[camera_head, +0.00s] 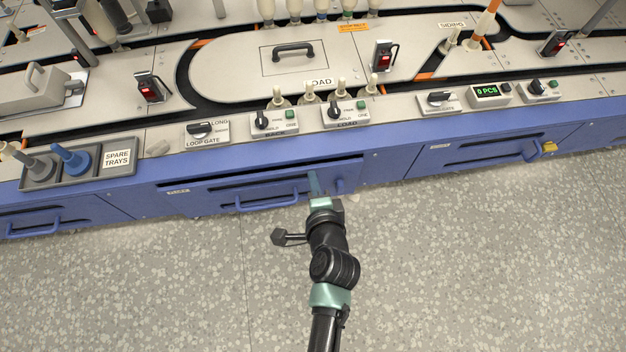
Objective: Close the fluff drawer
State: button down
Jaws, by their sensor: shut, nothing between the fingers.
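The drawer (215,197) is the blue front in the middle of the machine's lower face. It has a small pale label at its upper left, too small to read surely as fluff, and a blue bar handle (267,204). A dark gap runs along its top edge, so it looks slightly open. My gripper (314,179) is shut and empty, at the right part of the drawer front, right of the handle. I cannot tell whether the fingertips touch the front. My gripper and wrist hide part of the drawer's right side.
Another blue front with a handle (490,158) and a yellow piece (549,147) is at the right. A further handle (33,229) is at the lower left. The control ledge with knobs (262,121) and a spare trays holder (97,177) lies above. The speckled floor is clear.

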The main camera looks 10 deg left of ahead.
aim_at(311, 169)
jog(key=shift+w+a, duration=0.1)
jog(key=shift+w, duration=0.2)
jog(key=shift+w+a+r+p, duration=0.1)
jog(key=shift+w+a+p, duration=0.15)
jog(key=shift+w, duration=0.4)
jog(key=shift+w+a+r+p, duration=0.15)
jog(key=shift+w+p, duration=0.1)
jog(key=shift+w, duration=0.35)
jog(key=shift+f, duration=0.1)
